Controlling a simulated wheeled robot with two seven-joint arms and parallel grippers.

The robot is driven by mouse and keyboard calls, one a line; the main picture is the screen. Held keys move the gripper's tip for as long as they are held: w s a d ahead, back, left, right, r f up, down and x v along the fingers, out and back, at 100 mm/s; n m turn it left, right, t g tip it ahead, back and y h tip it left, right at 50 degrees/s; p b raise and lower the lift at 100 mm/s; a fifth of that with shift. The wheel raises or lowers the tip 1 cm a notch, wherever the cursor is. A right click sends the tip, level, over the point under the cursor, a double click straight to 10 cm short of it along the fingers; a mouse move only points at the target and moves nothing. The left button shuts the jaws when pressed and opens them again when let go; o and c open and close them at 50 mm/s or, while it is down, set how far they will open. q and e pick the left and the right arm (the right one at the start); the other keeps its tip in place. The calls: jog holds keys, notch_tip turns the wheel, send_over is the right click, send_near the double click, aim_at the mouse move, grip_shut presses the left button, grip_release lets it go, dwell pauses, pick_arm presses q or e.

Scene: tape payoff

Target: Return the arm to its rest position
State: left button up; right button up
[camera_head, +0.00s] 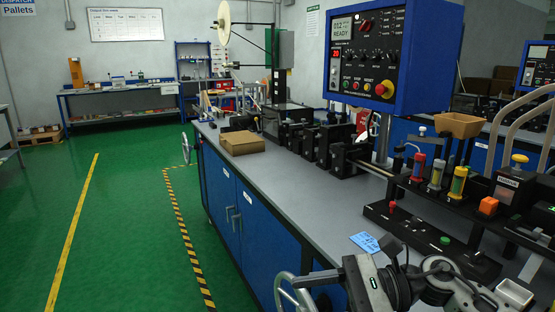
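My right arm comes in at the bottom right, in front of the grey bench (268,178). Its gripper (345,268) is low in the view, near the bench's front edge. Dark finger-like parts show at its left and its upper right, but I cannot tell the gap between them. I see nothing held in it. A blue card (365,242) lies on the bench just behind the gripper, apart from it as far as I can see. My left arm and gripper are not in view.
A black fixture (415,230) with buttons and a rail of coloured cylinders (458,180) stand close behind my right arm. A blue control panel (365,55) rises above the bench. A cardboard box (242,143) sits farther back. The green floor (125,220) at left is clear.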

jog(key=d+f+n+t+h, duration=0.2)
jog(key=f+n+t+h, duration=0.25)
jog(key=n+t, duration=0.8)
jog(key=d+f+n+t+h, duration=0.35)
jog(key=f+n+t, duration=0.2)
jog(key=n, duration=1.35)
jog(key=s+d+f+m+g+h, duration=0.3)
jog(key=s+f+m+g+h, duration=0.2)
jog(key=s+f+m, duration=0.7)
notch_tip(320, 180, down, 3)
jog(key=shift+s+d+r+m+g, duration=0.2)
jog(key=shift+s+m+g, duration=0.2)
jog(key=shift+m+g, duration=0.6)
jog(key=shift+n, duration=0.25)
